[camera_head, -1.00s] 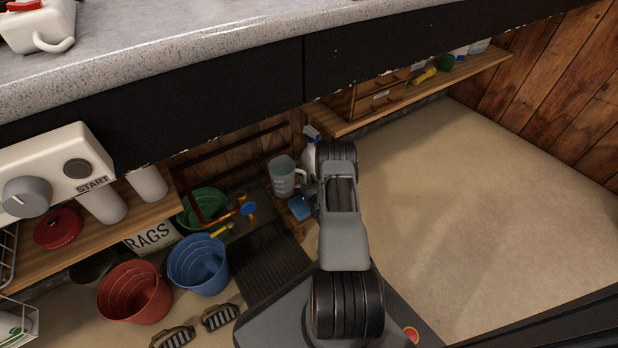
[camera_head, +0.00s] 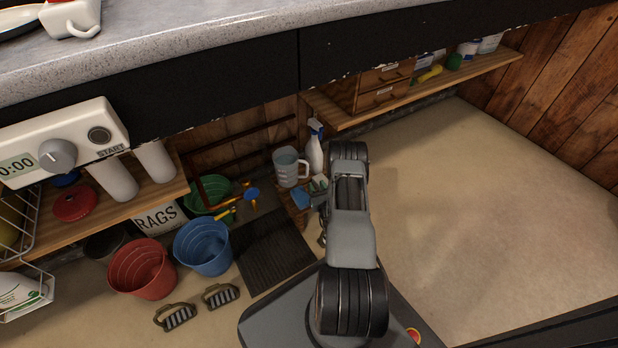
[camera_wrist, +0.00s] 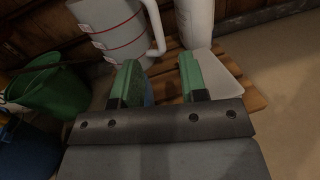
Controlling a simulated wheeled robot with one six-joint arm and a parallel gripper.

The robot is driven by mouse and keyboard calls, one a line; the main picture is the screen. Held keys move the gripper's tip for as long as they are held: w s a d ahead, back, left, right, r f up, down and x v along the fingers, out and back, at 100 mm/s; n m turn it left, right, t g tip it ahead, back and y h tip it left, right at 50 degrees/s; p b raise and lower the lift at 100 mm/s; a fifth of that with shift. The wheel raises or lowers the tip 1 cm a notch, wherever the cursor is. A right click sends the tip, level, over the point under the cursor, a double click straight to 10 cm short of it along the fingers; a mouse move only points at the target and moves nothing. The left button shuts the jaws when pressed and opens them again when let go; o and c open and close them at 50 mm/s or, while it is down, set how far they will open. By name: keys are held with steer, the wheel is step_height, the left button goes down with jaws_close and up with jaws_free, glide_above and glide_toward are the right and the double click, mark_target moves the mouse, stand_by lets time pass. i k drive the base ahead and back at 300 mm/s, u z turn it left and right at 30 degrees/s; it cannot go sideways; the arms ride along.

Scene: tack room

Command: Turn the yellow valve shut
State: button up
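A yellow valve handle (camera_head: 226,215) sits on low pipework near the wall, just above the blue bucket in the head view. A round blue valve handle (camera_head: 252,194) is on the pipework to its right. I cannot tell how far the yellow handle is turned. My gripper (camera_wrist: 160,80) shows two green-padded fingers in the wrist view, apart with nothing held between them. In the head view it is right of the valves, beside the grey jug, partly hidden by my arm. The yellow valve cannot be made out in the wrist view.
A measuring jug (camera_head: 287,167) and a spray bottle (camera_head: 315,150) stand by the wall near my gripper. Green (camera_head: 217,187), blue (camera_head: 203,262) and red (camera_head: 143,280) buckets stand at left. A black mat (camera_head: 270,252) lies between. The floor (camera_head: 470,210) at right is clear.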

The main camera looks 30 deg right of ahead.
mark_target(233, 207)
steer(key=k, duration=1)
